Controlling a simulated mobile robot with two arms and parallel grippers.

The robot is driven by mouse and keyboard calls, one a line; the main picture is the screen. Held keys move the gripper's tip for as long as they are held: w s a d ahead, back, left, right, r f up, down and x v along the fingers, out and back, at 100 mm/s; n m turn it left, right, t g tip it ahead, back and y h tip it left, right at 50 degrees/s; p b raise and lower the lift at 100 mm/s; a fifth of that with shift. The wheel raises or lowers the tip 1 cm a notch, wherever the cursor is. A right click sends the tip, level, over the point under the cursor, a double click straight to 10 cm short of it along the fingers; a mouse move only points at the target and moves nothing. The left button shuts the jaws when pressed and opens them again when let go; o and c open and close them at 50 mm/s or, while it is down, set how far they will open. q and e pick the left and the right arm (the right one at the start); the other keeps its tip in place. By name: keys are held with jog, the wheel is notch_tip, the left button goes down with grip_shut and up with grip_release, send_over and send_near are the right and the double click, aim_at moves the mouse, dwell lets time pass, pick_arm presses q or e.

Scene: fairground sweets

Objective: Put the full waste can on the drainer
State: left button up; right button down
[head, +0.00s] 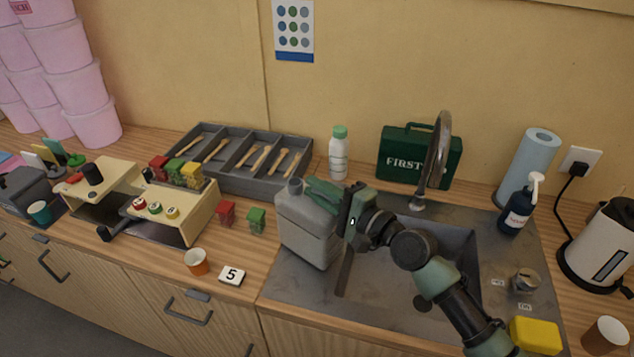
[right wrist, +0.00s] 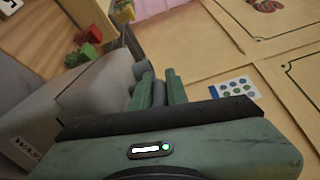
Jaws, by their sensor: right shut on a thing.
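The waste can is a grey jerrycan (head: 306,232) with a cap at its top left. It stands upright over the left part of the grey sink unit, whose flat drainer area (head: 300,287) shows in front of it. I cannot tell whether its base touches the surface. My right gripper (head: 322,190) is shut at the top of the can, on its handle. In the right wrist view the fingers (right wrist: 156,85) reach over the can (right wrist: 85,105), and part of a label reading "WAS" shows. The fill inside is hidden. My left gripper is not in view.
The sink basin (head: 455,260) and tap (head: 436,165) are right of the can. A white bottle (head: 338,155) and green first-aid case (head: 400,165) stand behind.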

jog(key=shift+r, duration=0.15)
jog(key=c, duration=1.4)
grip_release()
jog(key=shift+s+f, duration=0.1)
jog(key=shift+f, duration=0.15)
jog(key=shift+r, duration=0.1)
jog(key=shift+r, duration=0.25)
jog(key=b+v, duration=0.3)
jog(key=v, duration=0.9)
jog(key=shift+f, duration=0.15)
